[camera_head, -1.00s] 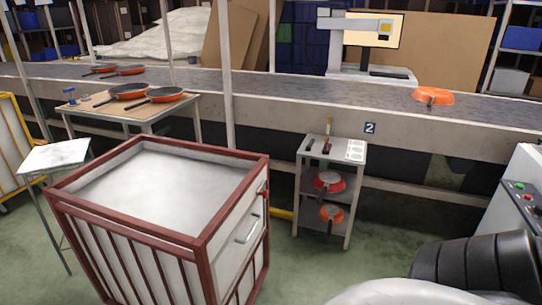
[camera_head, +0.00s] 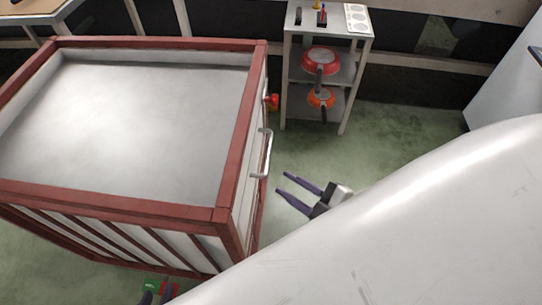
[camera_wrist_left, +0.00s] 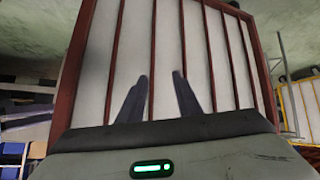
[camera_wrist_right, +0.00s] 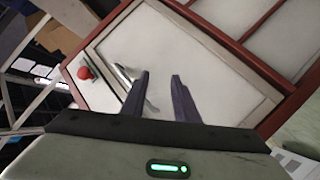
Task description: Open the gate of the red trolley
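The red trolley (camera_head: 232,130) has a red frame and white panels and fills the left of the head view. Its gate (camera_wrist_right: 170,55) is the white panel on the right side, and it appears closed. The handle (camera_wrist_right: 122,78) and knob (camera_wrist_right: 85,73) also show in the right wrist view. My right gripper (camera_head: 283,184) is open and empty, just right of the handle, apart from it. My left gripper (camera_head: 156,295) is open and empty, low by the trolley's barred side (camera_wrist_left: 160,45).
A grey shelf stand (camera_head: 330,70) with a red pan (camera_head: 321,60) and an orange pan (camera_head: 320,97) stands behind, right of the trolley. Green floor (camera_head: 400,140) lies free between them. My white arm covers the lower right.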

